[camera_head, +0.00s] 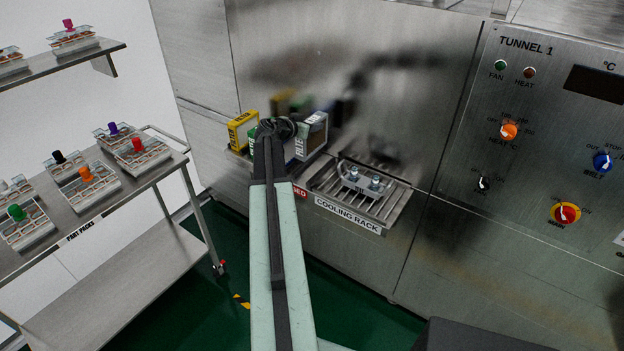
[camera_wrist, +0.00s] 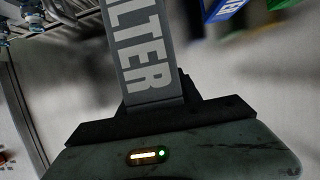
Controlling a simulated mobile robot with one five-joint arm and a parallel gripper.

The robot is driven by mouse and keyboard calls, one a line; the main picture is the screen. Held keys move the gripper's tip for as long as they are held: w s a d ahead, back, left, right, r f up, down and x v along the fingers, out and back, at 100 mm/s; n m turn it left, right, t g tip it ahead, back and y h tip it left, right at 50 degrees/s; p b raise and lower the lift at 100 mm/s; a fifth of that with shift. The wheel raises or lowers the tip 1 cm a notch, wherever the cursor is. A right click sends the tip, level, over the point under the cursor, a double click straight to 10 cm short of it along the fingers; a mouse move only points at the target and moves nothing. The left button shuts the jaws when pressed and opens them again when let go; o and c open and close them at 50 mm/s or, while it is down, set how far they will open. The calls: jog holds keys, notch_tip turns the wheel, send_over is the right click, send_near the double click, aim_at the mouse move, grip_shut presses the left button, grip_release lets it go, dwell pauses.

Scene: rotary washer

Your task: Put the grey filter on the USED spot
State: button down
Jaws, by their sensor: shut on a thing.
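My gripper (camera_wrist: 135,118) is shut on the grey filter (camera_wrist: 140,50), a flat block with large white FILTER lettering that stands out from the jaws in the wrist view. In the head view my gripper (camera_head: 285,128) is in front of the steel machine, above a small shelf, with the grey lettered filter (camera_head: 301,143) at its right. A red label (camera_head: 300,192), partly covered by my arm, shows the end of the word USED on the shelf edge. The spot behind it is mostly hidden. I cannot tell whether the filter touches the shelf.
A yellow box (camera_head: 242,130) stands left of my gripper. A blue lettered box (camera_wrist: 225,10) shows at the upper right of the wrist view. The cooling rack (camera_head: 385,205), holding small metal parts, is right of the label. A cart (camera_head: 150,180) with part packs stands left.

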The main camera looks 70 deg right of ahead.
aim_at(299, 151)
notch_tip(299, 151, down, 10)
jog(key=b, duration=1)
jog(key=shift+f, duration=0.2)
jog(key=shift+r, duration=0.25)
jog(key=c, duration=0.8)
grip_release()
jog(key=shift+a, duration=0.1)
jog(key=p+v, duration=0.4)
jog(key=v, duration=0.8)
jog(key=shift+r, duration=0.1)
